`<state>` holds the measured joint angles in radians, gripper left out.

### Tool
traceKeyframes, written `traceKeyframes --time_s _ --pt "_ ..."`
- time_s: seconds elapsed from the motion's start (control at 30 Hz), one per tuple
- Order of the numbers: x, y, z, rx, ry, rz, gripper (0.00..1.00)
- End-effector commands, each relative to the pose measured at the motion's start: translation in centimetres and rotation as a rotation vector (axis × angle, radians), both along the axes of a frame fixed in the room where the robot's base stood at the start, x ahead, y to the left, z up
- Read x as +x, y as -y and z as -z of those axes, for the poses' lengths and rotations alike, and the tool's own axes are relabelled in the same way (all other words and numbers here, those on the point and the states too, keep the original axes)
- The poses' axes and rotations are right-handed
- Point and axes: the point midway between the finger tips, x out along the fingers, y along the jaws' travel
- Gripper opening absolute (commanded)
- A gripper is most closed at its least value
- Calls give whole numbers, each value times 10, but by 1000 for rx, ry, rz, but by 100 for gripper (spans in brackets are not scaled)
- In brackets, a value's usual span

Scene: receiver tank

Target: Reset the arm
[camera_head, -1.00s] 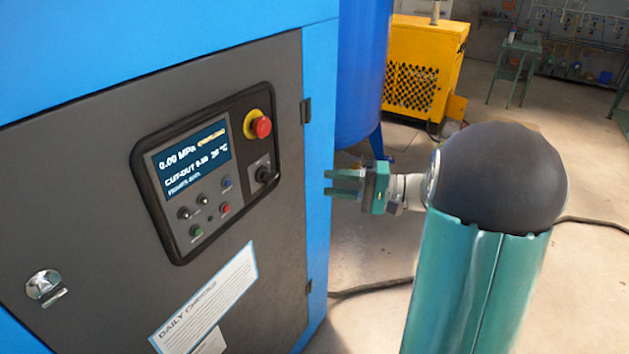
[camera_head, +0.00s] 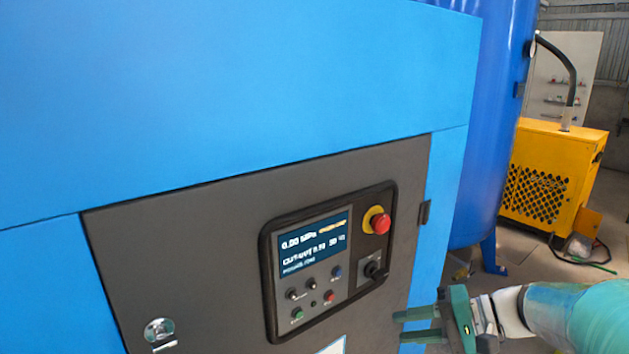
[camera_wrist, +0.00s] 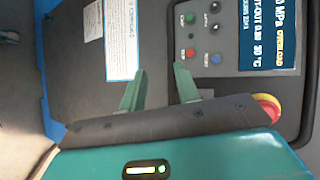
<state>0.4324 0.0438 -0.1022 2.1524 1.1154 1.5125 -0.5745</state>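My gripper (camera_head: 418,326) is at the lower right of the head view, in front of the right edge of the blue compressor cabinet (camera_head: 250,90). It also shows in the wrist view (camera_wrist: 158,84), where its two green fingers stand apart with nothing between them. My arm comes in from the right edge of the head view. The control panel (camera_head: 328,262) is to the left of and above the gripper. In the wrist view the panel (camera_wrist: 222,40) lies beyond the fingers, turned sideways. I cannot tell the exact gap between fingertips and cabinet, but no contact shows.
The panel has a lit screen, small buttons and a red emergency stop knob (camera_head: 380,223). A round latch (camera_head: 159,330) is on the grey door. A dark blue tank (camera_head: 497,120) and a yellow machine (camera_head: 550,180) stand behind at right. Open floor shows near the yellow machine.

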Motion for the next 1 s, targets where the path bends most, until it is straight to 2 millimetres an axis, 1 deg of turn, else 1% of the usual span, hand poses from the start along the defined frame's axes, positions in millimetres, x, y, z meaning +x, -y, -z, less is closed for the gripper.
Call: traceKeyframes --time_s 0.03,0.1,0.2,0.33,0.4,0.5,0.6,0.7,0.83,1.0 --pt "-16 -16 0 -83 -19 -39 32" --pt "-36 -31 5 -201 -48 -75 32" --pt "-63 -43 12 -379 -63 -115 32" --pt "-93 -49 19 -609 -42 -138 32" --pt "-106 -47 20 -733 -9 -138 32" --pt "-121 -42 20 -899 62 -125 32" --pt "-130 -35 15 -1044 151 -101 32" --pt "-135 -30 9 -1146 234 -74 32" --pt "-137 -26 4 -1209 295 -53 32" --pt "-137 -25 3 -1221 304 -49 32"
